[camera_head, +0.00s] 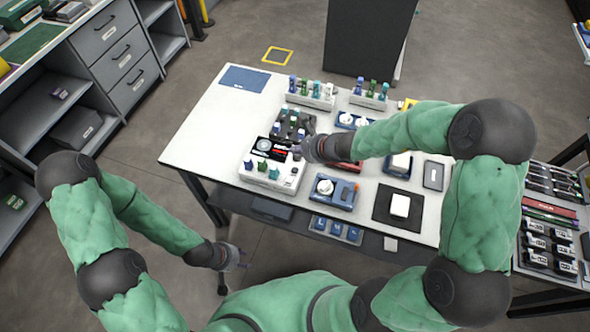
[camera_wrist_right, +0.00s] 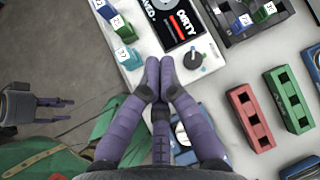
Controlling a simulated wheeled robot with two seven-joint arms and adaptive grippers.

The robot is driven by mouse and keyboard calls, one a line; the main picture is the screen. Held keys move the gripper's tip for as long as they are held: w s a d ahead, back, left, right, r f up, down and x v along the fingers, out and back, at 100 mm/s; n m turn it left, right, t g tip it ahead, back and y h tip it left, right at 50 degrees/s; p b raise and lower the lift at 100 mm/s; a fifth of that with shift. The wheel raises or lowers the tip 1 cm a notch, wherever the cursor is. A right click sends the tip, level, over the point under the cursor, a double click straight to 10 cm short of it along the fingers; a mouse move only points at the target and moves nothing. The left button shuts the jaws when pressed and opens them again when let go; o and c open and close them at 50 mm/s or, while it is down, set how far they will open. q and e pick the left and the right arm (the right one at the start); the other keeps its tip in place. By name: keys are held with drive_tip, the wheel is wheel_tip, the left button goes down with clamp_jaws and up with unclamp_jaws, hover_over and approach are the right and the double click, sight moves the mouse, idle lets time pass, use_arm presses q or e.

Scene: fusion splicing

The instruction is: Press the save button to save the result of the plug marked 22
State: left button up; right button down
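A white device (camera_head: 272,176) stands at the table's near left; its black screen (camera_wrist_right: 178,18) in the right wrist view reads "SAVED" and "DIRTY" with a red bar. A dark round knob or button (camera_wrist_right: 193,60) sits beside the screen. My left gripper (camera_head: 240,258) hangs open and empty off the table's front.
A dark tray (camera_wrist_right: 232,36) with plugs lies behind the device. Racks of coloured plugs (camera_head: 312,100) stand at the back. A blue device (camera_head: 340,198) is right of the white one, with red (camera_wrist_right: 250,118) and green (camera_wrist_right: 288,98) slotted blocks nearby.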

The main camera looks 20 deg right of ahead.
drive_tip(key=b, duration=0.6)
hover_over(297, 171)
wheel_tip(297, 171, down, 7)
drive_tip(key=shift+w+f, duration=0.1)
drive_tip(key=shift+f+b, duration=0.45)
drive_tip(key=shift+f, duration=0.05)
idle(0.7)
drive_tip(key=shift+f+b, duration=0.4)
drive_tip(key=shift+b, duration=0.15)
drive_tip(key=shift+f+b, duration=0.45)
drive_tip(key=shift+b, duration=0.05)
idle(0.7)
drive_tip(key=shift+r, duration=0.1)
drive_tip(key=shift+r+p, duration=0.7)
drive_tip(key=shift+r, duration=0.05)
drive_tip(key=shift+r, duration=0.1)
